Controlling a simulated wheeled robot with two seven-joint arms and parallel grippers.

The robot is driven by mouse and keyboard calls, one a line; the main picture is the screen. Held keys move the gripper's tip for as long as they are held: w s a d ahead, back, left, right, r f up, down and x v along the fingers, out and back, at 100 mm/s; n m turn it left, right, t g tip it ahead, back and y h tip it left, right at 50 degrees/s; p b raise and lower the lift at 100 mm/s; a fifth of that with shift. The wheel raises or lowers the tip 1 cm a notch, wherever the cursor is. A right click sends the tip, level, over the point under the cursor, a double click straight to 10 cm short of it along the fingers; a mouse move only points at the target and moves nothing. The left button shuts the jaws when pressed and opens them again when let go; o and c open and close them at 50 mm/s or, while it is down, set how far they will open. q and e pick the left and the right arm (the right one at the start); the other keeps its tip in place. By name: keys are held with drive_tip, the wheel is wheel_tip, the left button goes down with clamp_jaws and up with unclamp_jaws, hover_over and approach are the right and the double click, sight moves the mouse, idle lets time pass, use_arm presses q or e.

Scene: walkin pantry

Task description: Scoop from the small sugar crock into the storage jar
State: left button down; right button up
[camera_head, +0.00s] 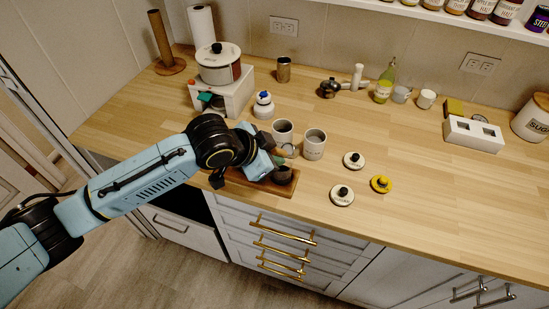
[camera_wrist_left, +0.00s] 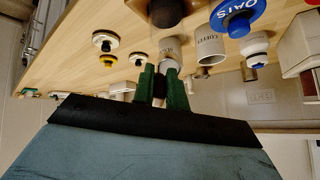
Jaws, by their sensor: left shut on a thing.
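My left gripper (camera_head: 277,160) is over the front of the counter, shut on a narrow pale thing, seemingly the scoop's handle (camera_wrist_left: 159,88), between its green fingers. The scoop's bowl is not clear. Two small open white crocks, one at the back (camera_head: 283,130) and one to its right (camera_head: 314,146), stand just beyond the gripper. Their labels are too small to read in the head view; one reads as coffee in the wrist view (camera_wrist_left: 210,46). A dark round cup (camera_head: 283,175) is on a wooden board beside the gripper. A large white jar marked SUGAR (camera_head: 531,118) with a wooden lid stands far right.
Two white lids, one upper (camera_head: 354,160) and one lower (camera_head: 342,195), and a yellow lid (camera_head: 381,184) lie on the right. A blue-rimmed OATS piece (camera_wrist_left: 238,18) shows in the wrist view. A white holder (camera_head: 474,134) stands right.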

use_arm(q)
drive_tip(key=f+t+h+b, duration=0.1)
drive_tip(key=b, duration=0.2)
drive_tip(key=f+t+h+b, duration=0.1)
drive_tip(key=b, duration=0.2)
drive_tip(key=s+a+f+t+h+b, duration=0.1)
drive_tip(key=b, duration=0.2)
drive_tip(key=shift+a+h+b, duration=0.1)
drive_tip(key=shift+h+b, duration=0.2)
drive_tip(key=shift+b, duration=0.1)
idle(0.5)
drive_tip(key=shift+a, duration=0.1)
idle(0.3)
